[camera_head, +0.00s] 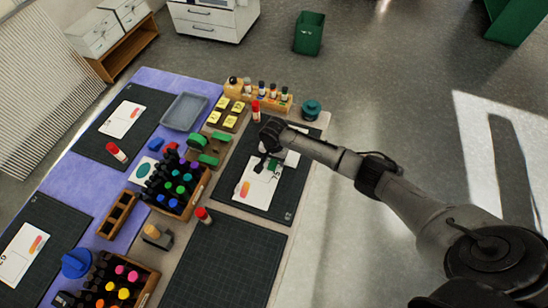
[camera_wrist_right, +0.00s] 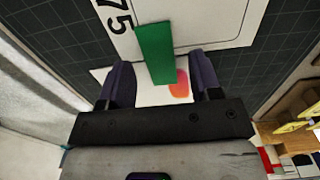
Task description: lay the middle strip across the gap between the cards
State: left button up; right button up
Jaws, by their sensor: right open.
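A green strip (camera_wrist_right: 157,55) lies on two white cards in the right wrist view, reaching from the far card (camera_wrist_right: 210,22) over to the near card (camera_wrist_right: 150,97). In the head view the strip (camera_head: 274,164) is partly hidden by my right gripper (camera_head: 266,157). My left gripper is not in view.
The cards lie on a dark gridded mat (camera_head: 232,194). A crate of bottles (camera_head: 176,188), green rollers or stamps (camera_head: 209,150), a rack of small bottles (camera_head: 268,98) and a red-capped glue stick (camera_head: 256,111) stand nearby. Another dark mat (camera_head: 222,262) in front is clear.

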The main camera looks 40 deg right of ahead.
notch_tip(320, 180, up, 14)
jog(key=p, duration=0.3)
dwell(0.5)
jog(key=shift+f, duration=0.1)
dwell(0.3)
